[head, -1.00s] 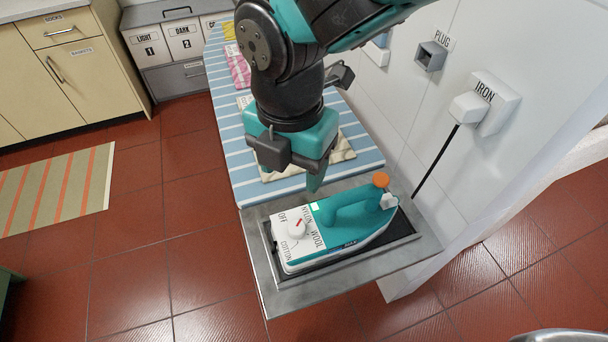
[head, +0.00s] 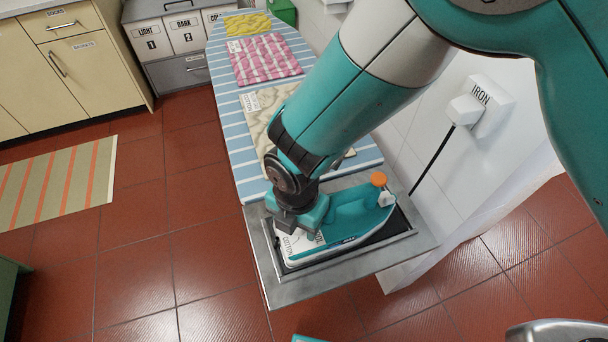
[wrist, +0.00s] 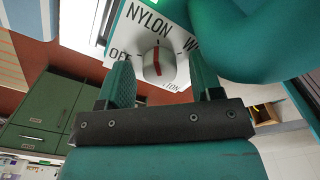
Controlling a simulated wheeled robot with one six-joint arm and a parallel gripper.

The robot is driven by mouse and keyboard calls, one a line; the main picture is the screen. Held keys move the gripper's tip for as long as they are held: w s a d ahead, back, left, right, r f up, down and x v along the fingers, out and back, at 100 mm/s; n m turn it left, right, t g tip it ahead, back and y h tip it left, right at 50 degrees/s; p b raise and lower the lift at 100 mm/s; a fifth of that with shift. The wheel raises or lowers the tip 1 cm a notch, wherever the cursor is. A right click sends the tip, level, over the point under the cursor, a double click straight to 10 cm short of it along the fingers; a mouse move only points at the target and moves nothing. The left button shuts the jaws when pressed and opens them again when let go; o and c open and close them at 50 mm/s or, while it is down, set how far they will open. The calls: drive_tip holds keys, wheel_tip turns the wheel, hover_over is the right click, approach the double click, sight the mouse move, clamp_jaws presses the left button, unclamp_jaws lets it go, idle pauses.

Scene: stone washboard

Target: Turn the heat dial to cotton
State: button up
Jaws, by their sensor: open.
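The teal iron (head: 352,220) lies in its metal-rimmed rest, with a teal handle and an orange knob at its far end. In the wrist view, NYLON is above the dial, OFF to the left, a cut-off W to the upper right and part of COTTON below. The red line runs roughly up and down; I cannot tell which end points. My gripper (wrist: 160,76) is open, its fingers either side of the dial. In the head view my gripper (head: 304,222) hides the dial.
The striped ironing board (head: 228,115) with folded cloths extends behind the iron rest (head: 262,262). The wall with the IRON socket (head: 486,108) and its black cord is close on the right. Open red tiled floor is at the left and front.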

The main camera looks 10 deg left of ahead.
drive_tip(key=c, duration=0.8)
drive_tip(key=shift+a, duration=0.2)
drive_tip(key=shift+c, duration=0.6)
drive_tip(key=shift+d, duration=0.15)
